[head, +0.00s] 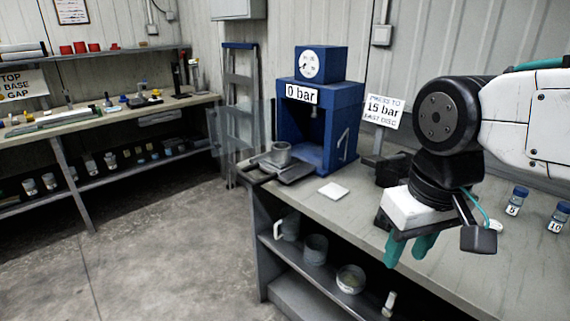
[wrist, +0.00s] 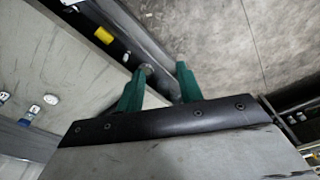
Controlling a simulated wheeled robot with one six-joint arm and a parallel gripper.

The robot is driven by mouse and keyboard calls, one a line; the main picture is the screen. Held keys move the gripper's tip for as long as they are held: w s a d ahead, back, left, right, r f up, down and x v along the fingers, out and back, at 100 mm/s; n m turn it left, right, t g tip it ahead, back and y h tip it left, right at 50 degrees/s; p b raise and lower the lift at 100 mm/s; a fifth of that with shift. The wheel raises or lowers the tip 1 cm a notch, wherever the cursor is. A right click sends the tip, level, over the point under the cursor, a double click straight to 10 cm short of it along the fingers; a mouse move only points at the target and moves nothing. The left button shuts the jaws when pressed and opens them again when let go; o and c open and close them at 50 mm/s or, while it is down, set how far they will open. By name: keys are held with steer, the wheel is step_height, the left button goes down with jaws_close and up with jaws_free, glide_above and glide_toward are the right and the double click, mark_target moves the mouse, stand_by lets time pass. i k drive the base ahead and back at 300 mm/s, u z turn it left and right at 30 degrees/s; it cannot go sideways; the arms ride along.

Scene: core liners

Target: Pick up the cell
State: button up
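A grey metal cylinder (head: 281,153), which looks like the cell, stands upright on a flat metal plate (head: 290,172) in front of the blue press (head: 335,130) in the head view. My gripper (head: 410,250) is to the right of it and nearer, by the front edge of the bench, pointing down. Its teal fingers also show in the wrist view (wrist: 163,70), spread apart with nothing held between them. I cannot make out the cylinder in the wrist view.
The press reads 0 bar. A white square (head: 333,190) lies on the bench (head: 360,215). Blue-capped jars (head: 516,201) stand at the right. The shelf below holds a jug (head: 287,227) and pots (head: 315,249). The floor at left is clear.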

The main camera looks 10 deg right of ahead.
mark_target(280, 158)
steer(key=k, duration=0.45)
steer(key=u, duration=1.25)
steer(key=i, duration=1.15)
steer(key=z, duration=2.6)
steer(key=i, duration=0.5)
steer(key=u, duration=0.1)
